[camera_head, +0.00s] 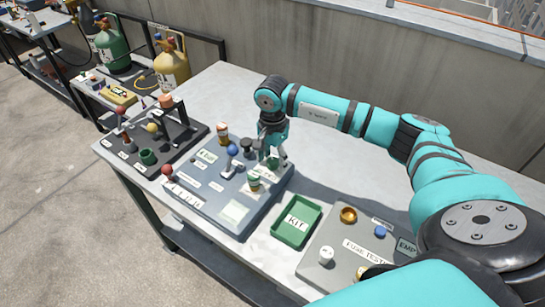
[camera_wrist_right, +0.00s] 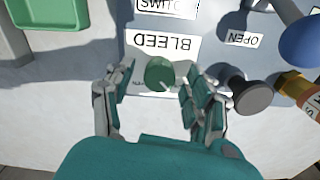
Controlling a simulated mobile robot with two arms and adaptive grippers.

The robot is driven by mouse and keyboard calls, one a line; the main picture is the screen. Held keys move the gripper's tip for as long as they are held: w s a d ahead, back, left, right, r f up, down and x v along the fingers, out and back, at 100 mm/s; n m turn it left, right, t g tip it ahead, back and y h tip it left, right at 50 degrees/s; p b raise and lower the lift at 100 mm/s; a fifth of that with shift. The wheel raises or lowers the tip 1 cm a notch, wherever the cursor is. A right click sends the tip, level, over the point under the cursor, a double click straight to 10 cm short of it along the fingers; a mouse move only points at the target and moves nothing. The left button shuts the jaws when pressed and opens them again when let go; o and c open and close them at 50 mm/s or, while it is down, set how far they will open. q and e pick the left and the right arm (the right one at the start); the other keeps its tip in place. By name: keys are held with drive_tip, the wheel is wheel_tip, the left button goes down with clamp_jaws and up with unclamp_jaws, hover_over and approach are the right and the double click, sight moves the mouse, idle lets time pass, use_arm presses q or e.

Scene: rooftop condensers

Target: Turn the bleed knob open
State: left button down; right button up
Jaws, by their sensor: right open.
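The bleed knob (camera_wrist_right: 159,73) is a small round green knob beside the white BLEED label (camera_wrist_right: 163,43) in the right wrist view. In the head view the knob (camera_head: 272,162) shows small under my gripper, partly hidden. It sits on the blue-grey panel (camera_head: 203,203) on the table. My right gripper (camera_wrist_right: 148,80) is open, with one finger on each side of the knob and a visible gap to both. In the head view my right gripper (camera_head: 274,152) points down at the panel's far right corner. My left gripper is not in view.
A black knob (camera_wrist_right: 250,97) stands close to one finger, with a blue ball lever (camera_wrist_right: 302,40) and a brass-coloured fitting (camera_wrist_right: 296,86) beyond. A green KIT tray (camera_head: 297,222), a grey fuse-test board (camera_head: 345,250) and a dark board (camera_head: 160,172) flank the panel.

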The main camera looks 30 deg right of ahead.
clamp_jaws()
idle(0.4)
drive_tip(key=m+b, duration=0.2)
drive_tip(key=m, duration=0.1)
drive_tip(key=shift+m, duration=0.4)
drive_tip(key=m+b, duration=0.1)
drive_tip(key=m, duration=0.3)
drive_tip(key=shift+m+b, duration=0.3)
drive_tip(key=shift+b, duration=0.05)
drive_tip(key=m+b, duration=0.1)
drive_tip(key=m, duration=0.3)
drive_tip(key=shift+m, duration=0.3)
drive_tip(key=m, duration=0.4)
drive_tip(key=shift+m+b, duration=0.35)
drive_tip(key=shift+m, duration=0.05)
drive_tip(key=shift+r, duration=0.1)
